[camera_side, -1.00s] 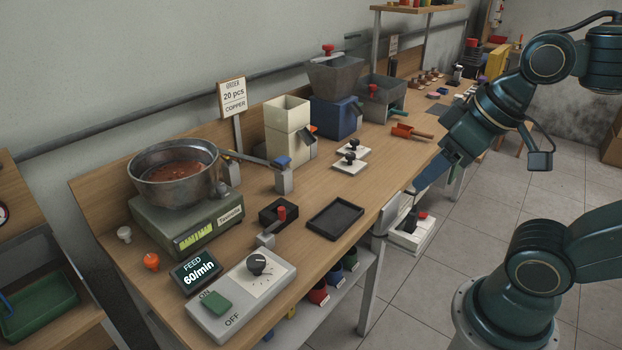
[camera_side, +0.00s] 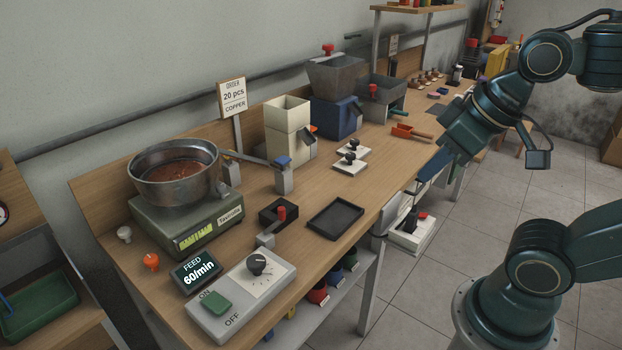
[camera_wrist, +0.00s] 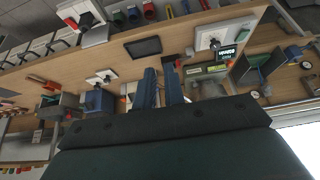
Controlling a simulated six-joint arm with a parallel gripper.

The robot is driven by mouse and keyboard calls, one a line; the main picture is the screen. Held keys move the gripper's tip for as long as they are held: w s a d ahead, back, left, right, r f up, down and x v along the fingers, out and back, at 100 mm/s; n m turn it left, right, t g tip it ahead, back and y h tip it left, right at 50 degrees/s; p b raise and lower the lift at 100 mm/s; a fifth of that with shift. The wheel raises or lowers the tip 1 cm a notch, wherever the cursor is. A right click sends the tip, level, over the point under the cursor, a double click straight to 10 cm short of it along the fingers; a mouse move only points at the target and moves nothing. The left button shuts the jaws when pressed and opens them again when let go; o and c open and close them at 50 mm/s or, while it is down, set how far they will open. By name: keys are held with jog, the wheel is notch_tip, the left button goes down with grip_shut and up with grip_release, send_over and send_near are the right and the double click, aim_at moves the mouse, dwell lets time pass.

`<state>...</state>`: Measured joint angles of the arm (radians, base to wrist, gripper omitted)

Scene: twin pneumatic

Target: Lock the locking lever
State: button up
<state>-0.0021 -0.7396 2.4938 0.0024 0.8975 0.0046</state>
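I cannot tell for certain which part is the locking lever. Another is a grey arm with a blue handle (camera_side: 283,161) on a post, right of the metal bowl. My gripper (camera_side: 424,176) is beyond the bench's front edge, to the right of both and apart from them. In the wrist view its two blue fingers (camera_wrist: 160,70) are apart, with nothing seen between them.
The bench holds a bowl (camera_side: 172,175) on a green scale, a feed control box (camera_side: 240,295), a black tray (camera_side: 335,219), two white plates with black knobs (camera_side: 350,160), and hoppers (camera_side: 335,75) behind. A red scoop (camera_side: 410,132) lies near my gripper.

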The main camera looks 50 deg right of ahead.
jog(key=shift+w+r, duration=0.1)
jog(key=shift+w, duration=0.5)
grip_shut()
jog(key=w+a+f+m, duration=0.1)
jog(key=w+f, duration=0.2)
jog(key=w, duration=0.5)
jog(key=w+a+f+m+g+h, duration=0.1)
jog(key=w+a+f+m, duration=0.1)
jog(key=w, duration=0.7)
jog(key=w+a+f+m+g, duration=0.1)
jog(key=w+f, duration=0.4)
jog(key=w, duration=0.4)
jog(key=shift+w+a+m, duration=0.2)
jog(key=shift+w+m, duration=0.05)
jog(key=shift+m, duration=0.05)
jog(key=shift+f, duration=0.15)
jog(key=shift+d+x, duration=0.1)
jog(key=shift+x, duration=2.35)
jog(key=shift+d+x, duration=0.15)
jog(key=shift+x, duration=2.3)
